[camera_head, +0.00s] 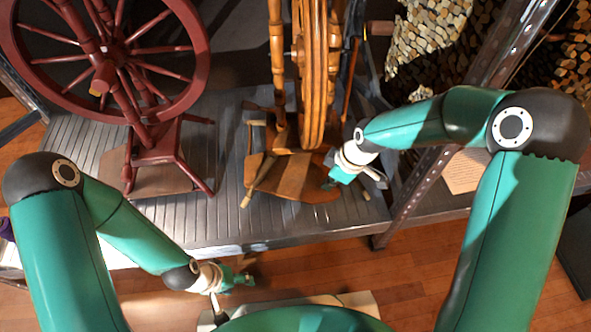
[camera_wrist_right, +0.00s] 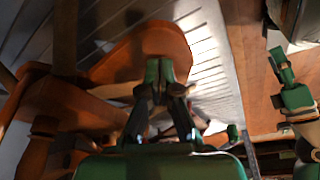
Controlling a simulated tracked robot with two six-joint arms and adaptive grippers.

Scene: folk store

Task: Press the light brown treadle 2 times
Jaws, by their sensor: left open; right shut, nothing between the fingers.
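The light brown treadle (camera_head: 290,180) is a flat, rounded board at the foot of the light brown spinning wheel (camera_head: 312,75) in the head view. In the right wrist view the treadle (camera_wrist_right: 145,50) lies behind my fingertips. My right gripper (camera_head: 331,183) is shut and empty at the treadle's right edge; in its wrist view the closed fingers (camera_wrist_right: 160,70) overlap the board. I cannot tell whether they touch it. My left gripper (camera_head: 247,280) is open and empty, low in front of the platform; it also shows in the right wrist view (camera_wrist_right: 283,75).
A dark red spinning wheel (camera_head: 105,60) stands to the left on the same grey slatted platform (camera_head: 215,215). A metal upright (camera_head: 440,145) rises to the right, near my right arm. Stacked firewood (camera_head: 430,40) is behind. Wooden floor (camera_head: 420,265) lies in front.

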